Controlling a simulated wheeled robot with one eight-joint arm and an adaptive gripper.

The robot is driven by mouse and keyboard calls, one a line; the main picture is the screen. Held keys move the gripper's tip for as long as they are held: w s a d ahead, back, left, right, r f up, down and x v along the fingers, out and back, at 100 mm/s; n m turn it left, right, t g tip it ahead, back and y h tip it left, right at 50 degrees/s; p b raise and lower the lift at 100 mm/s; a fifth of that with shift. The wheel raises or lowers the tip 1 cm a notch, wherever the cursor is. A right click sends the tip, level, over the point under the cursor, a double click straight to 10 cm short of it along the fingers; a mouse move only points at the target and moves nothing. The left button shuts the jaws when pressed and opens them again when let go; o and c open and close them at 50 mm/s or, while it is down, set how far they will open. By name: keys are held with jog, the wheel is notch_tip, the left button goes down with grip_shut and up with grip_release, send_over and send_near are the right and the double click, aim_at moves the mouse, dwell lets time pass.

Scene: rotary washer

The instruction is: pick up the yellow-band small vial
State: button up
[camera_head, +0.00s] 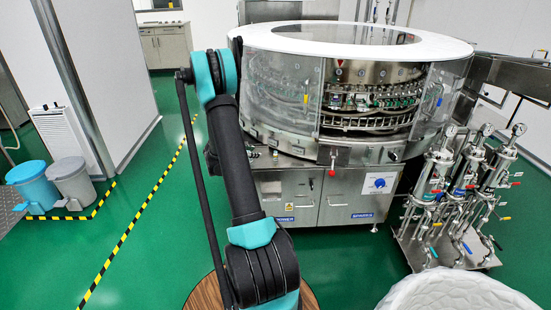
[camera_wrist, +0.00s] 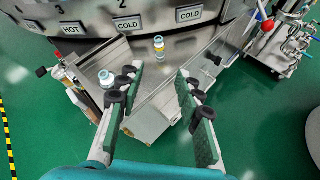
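In the wrist view, a small vial with a blue-white top and a yellowish band (camera_wrist: 159,44) stands on the grey metal ledge of the washer, beyond my fingertips and roughly in line with the gap between them. A second vial with a blue-white top (camera_wrist: 107,80) is at the left, close beside my left finger; its lower part is partly hidden and I cannot make out its band. My gripper (camera_wrist: 160,72) is open, with nothing between its fingers. In the head view, my arm hides the gripper, and I cannot make out the vials.
The round washer (camera_head: 345,190) stands ahead, with labels reading HOT and COLD (camera_wrist: 128,24) above the ledge. A rack of steel filter housings (camera_head: 455,195) is at the right. Two bins (camera_head: 72,182) stand at the left. The green floor (camera_head: 150,240) at left is open.

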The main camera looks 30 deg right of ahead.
aim_at(276, 152)
jog(key=w+d+f+n, duration=0.1)
jog(key=d+f, duration=0.2)
jog(key=d, duration=0.2)
jog(key=w+d+f+n+h, duration=0.1)
jog(key=w+d+f, duration=0.1)
jog(key=d, duration=0.3)
jog(key=w+d+f, duration=0.1)
jog(key=d+f, duration=0.3)
jog(key=d, duration=0.1)
jog(key=shift+w+d+n+g+h, duration=0.2)
jog(key=shift+n+g+h, duration=0.1)
jog(key=shift+n+h, duration=0.1)
jog(key=shift+w+x, duration=0.15)
jog(key=shift+x, duration=1.15)
jog(key=shift+w+x, duration=0.15)
jog(key=shift+x, duration=1.15)
jog(key=shift+r, duration=0.1)
jog(key=shift+c, duration=0.2)
jog(key=c, duration=0.7)
grip_shut()
jog(key=shift+a+r, duration=0.1)
jog(key=shift+r, duration=0.05)
